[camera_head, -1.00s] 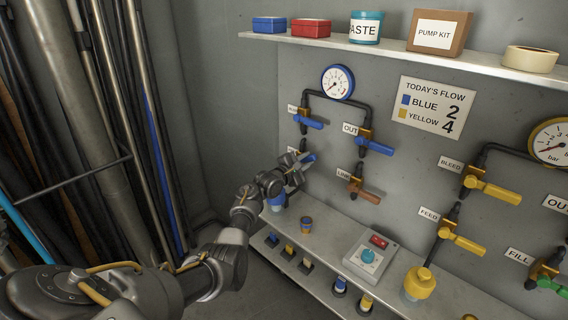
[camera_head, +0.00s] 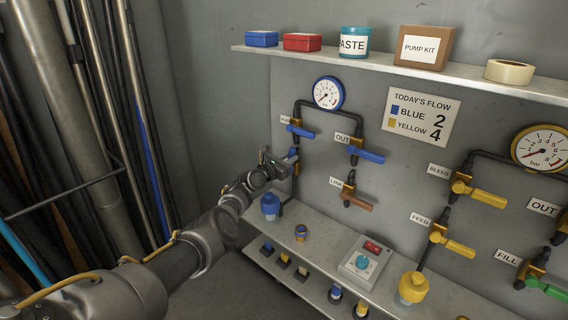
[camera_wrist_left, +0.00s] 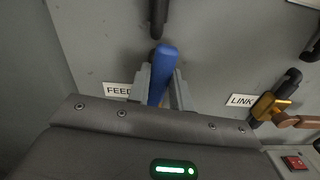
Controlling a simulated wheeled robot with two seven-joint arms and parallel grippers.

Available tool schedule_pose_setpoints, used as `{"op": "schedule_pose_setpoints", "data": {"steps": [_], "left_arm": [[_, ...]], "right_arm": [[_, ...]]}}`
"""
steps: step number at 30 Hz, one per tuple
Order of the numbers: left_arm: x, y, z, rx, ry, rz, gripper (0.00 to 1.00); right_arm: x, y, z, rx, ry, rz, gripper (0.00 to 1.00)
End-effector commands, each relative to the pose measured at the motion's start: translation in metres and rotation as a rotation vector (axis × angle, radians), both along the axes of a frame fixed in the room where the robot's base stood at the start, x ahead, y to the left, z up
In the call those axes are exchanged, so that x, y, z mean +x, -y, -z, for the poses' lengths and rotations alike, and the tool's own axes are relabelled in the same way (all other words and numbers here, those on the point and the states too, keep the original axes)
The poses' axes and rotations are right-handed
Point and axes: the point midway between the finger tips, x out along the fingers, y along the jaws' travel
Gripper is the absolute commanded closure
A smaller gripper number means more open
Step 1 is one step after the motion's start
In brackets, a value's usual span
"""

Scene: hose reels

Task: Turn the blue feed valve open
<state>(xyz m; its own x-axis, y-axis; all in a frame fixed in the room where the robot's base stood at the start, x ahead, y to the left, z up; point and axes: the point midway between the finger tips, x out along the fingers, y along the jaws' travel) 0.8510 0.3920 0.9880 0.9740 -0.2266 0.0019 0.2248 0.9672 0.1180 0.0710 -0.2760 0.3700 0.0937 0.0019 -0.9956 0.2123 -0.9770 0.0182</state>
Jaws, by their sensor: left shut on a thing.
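The blue feed valve's handle (camera_head: 294,154) is on the left pipe on the back wall, below the blue bleed valve (camera_head: 300,130). In the left wrist view the blue handle (camera_wrist_left: 164,62) stands nearly upright, roughly in line with the dark pipe above it, beside the FEED label (camera_wrist_left: 117,90). My left gripper (camera_head: 286,164) is shut on this handle, with one finger on each side in the left wrist view (camera_wrist_left: 161,88). The gripper hides the handle's lower end and much of the valve body. My right gripper is out of view.
The LINK valve (camera_head: 358,198) with its brown handle and the blue OUT valve (camera_head: 366,154) are to the right. Below, a ledge (camera_head: 322,236) carries a control box (camera_head: 364,262) and blue and yellow fittings. A shelf (camera_head: 400,73) runs above.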

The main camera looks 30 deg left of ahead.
Motion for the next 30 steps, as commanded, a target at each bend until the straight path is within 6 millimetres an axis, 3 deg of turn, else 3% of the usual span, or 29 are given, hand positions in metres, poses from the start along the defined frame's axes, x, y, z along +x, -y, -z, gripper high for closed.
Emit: {"op": "schedule_pose_setpoints", "data": {"steps": [9,25,26,30], "left_arm": [[0.0061,0.0004,-0.0001,-0.111,-0.027,0.009,1.0],[0.007,-0.0001,-0.0002,-0.131,-0.034,0.009,1.0],[0.0069,-0.0002,-0.0002,-0.131,-0.034,0.009,0.77],[0.0069,-0.0001,-0.0001,-0.13,-0.033,0.009,0.59]], "right_arm": [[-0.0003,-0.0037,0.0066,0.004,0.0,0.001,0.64],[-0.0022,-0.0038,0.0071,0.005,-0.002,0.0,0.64],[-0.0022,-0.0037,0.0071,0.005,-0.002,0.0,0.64],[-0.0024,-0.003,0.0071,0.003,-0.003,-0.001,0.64]]}}
